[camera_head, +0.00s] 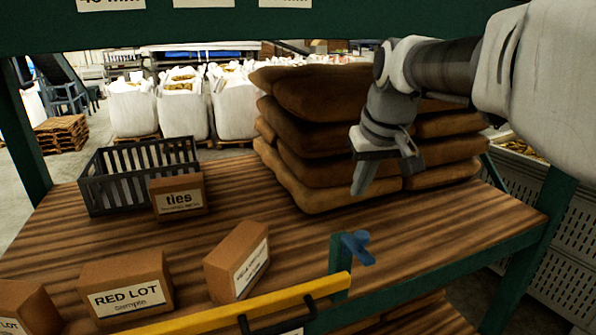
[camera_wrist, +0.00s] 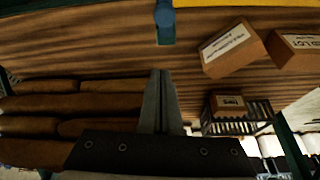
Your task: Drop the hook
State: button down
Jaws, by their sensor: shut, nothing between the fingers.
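A blue piece (camera_head: 357,247), which may be the hook, sits at the top of a short green post (camera_head: 340,270) on the front edge of the wooden shelf. It also shows at the top of the wrist view (camera_wrist: 165,17). A yellow bar (camera_head: 240,305) runs from the lower left up to this post; whether the blue piece catches it cannot be told. My gripper (camera_head: 361,188) is shut and empty, pointing down above the shelf, behind the blue piece and in front of stacked sacks. Its closed fingers show in the wrist view (camera_wrist: 161,76), apart from the blue piece.
Brown sacks (camera_head: 310,150) are stacked close behind my gripper. A dark crate (camera_head: 118,165), a ties box (camera_head: 179,197), a RED LOT box (camera_head: 126,284) and another box (camera_head: 238,260) stand to the left. A green beam (camera_head: 300,22) crosses above.

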send_over(352, 237)
jog(key=w, duration=0.2)
notch_tip(352, 237, down, 7)
jog(key=shift+a+f, duration=0.1)
jog(key=shift+a, duration=0.05)
jog(key=s, duration=0.2)
jog(key=shift+s+d+r, duration=0.25)
jog(key=shift+s, duration=0.15)
jog(key=shift+s+d+f, duration=0.1)
jog(key=shift+s, duration=0.55)
jog(key=shift+s+f+b, duration=0.1)
jog(key=shift+f+b, duration=0.05)
jog(key=shift+b, duration=0.6)
jog(key=shift+s, duration=0.15)
jog(key=shift+d+t, duration=0.1)
jog(key=shift+t, duration=0.2)
